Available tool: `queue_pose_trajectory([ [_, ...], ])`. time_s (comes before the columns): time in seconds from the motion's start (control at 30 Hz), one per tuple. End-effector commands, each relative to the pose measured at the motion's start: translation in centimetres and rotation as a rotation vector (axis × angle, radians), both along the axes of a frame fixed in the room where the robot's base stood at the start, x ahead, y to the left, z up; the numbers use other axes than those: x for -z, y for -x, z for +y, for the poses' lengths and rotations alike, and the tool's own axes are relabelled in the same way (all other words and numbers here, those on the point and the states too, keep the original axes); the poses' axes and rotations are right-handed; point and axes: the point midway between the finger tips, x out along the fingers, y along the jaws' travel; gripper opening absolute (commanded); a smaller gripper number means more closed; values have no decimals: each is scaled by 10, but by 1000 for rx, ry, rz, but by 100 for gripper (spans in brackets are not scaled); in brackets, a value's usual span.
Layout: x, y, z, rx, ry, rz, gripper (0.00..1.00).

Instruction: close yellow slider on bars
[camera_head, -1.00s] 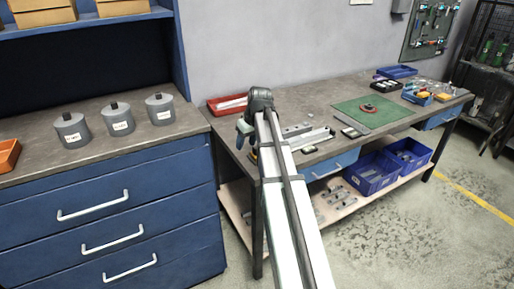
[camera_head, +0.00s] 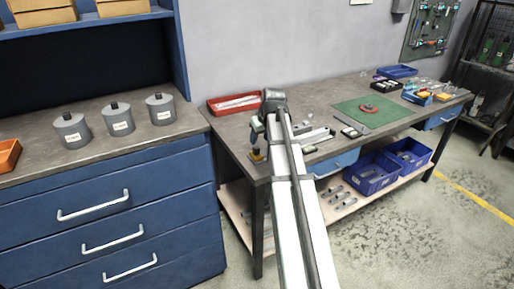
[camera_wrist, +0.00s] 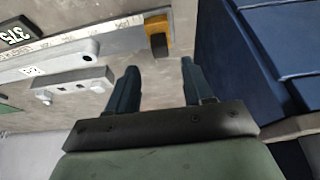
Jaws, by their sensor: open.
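The yellow slider (camera_wrist: 158,36) is in the upper middle of the wrist view, at the right end of a long pale metal bar (camera_wrist: 105,38). It has a dark part below its yellow face. In the head view the slider (camera_head: 257,156) shows small at the bench's near left corner, just below my gripper (camera_head: 257,138). In the wrist view my gripper (camera_wrist: 160,77) is open and empty, its two dark fingers pointing toward the slider with a gap before it. In the head view my arm hides much of the bars.
A grey bracket (camera_wrist: 75,86) lies left of my fingers. A blue drawer cabinet (camera_wrist: 240,60) stands close on the right. On the workbench are a red tray (camera_head: 232,103) at the back and a green mat (camera_head: 372,110) farther right.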

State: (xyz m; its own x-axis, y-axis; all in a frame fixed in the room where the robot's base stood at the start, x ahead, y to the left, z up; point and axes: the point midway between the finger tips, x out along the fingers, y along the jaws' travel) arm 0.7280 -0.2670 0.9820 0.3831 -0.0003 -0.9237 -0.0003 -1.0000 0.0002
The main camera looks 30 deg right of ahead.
Motion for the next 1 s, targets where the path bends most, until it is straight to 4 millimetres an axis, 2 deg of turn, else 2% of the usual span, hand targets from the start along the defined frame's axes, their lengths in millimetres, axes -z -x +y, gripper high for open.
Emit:
queue_pose_trajectory([
  [0.2,31,-13,0,0,-1,3,51],
  [0.43,54,-22,0,-1,-1,1,51],
  [0.63,62,-26,0,-1,-1,1,51],
  [0.93,63,-26,0,-1,0,0,51],
  [1.0,63,-26,0,-1,0,0,45],
])
